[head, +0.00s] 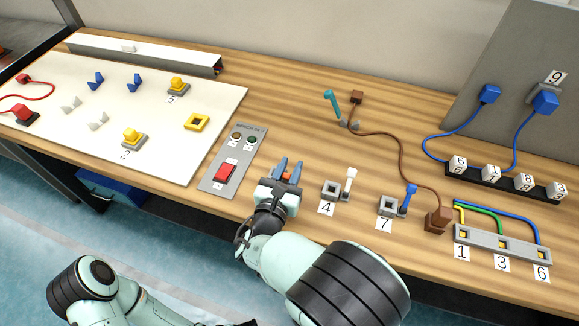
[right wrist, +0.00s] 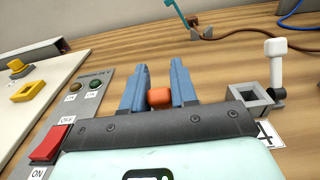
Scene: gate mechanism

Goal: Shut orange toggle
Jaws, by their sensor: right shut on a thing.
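The orange toggle shows as a small orange knob (head: 286,177) between the fingers of my right gripper (head: 289,168) in the head view. In the right wrist view the orange knob (right wrist: 160,98) sits between the two blue fingers of the right gripper (right wrist: 160,80), near their base. The right gripper is shut on it. The toggle's base and any number tag are hidden behind the gripper, so I cannot tell its angle. My left gripper is out of view; only part of the left arm shows at the bottom left.
A toggle with a white handle (head: 351,174) and one with a blue handle (head: 410,193) stand to the right. A grey panel (head: 216,187) with a red rocker switch (head: 225,173) lies to the left. A brown cable (head: 402,160) crosses the table behind. Bare wood lies behind the gripper.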

